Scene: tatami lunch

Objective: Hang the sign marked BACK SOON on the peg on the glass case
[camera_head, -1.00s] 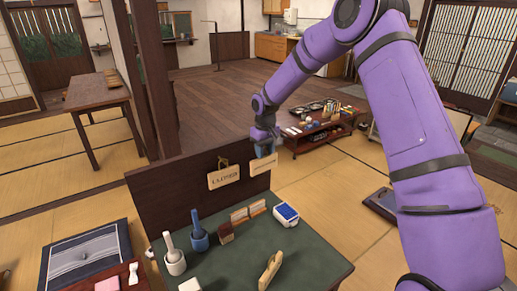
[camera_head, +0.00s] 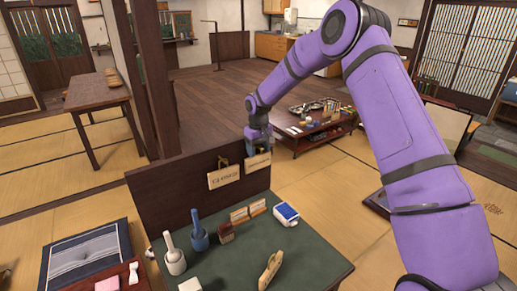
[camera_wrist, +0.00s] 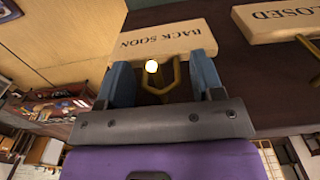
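The BACK SOON sign (camera_wrist: 165,40) is a pale wooden plate in front of a dark brown panel (camera_head: 165,200); it reads upside down in the wrist view. In the head view the sign (camera_head: 258,162) is small and its lettering is unreadable. My gripper (camera_wrist: 163,75) is just above the sign, fingers apart. A brass loop or hook (camera_wrist: 172,85) with a bright round end shows between them, with a gap at least on the right. I cannot tell whether the loop rests on a peg. In the head view my gripper (camera_head: 258,142) is at the panel's top edge.
A CLOSED sign (camera_head: 223,177) hangs on the panel beside it, also in the wrist view (camera_wrist: 275,20). The green-topped table (camera_head: 240,265) in front holds pestle-like items, a blue-and-white box (camera_head: 286,213) and wooden pieces. A low dark table (camera_head: 310,140) with small goods stands behind.

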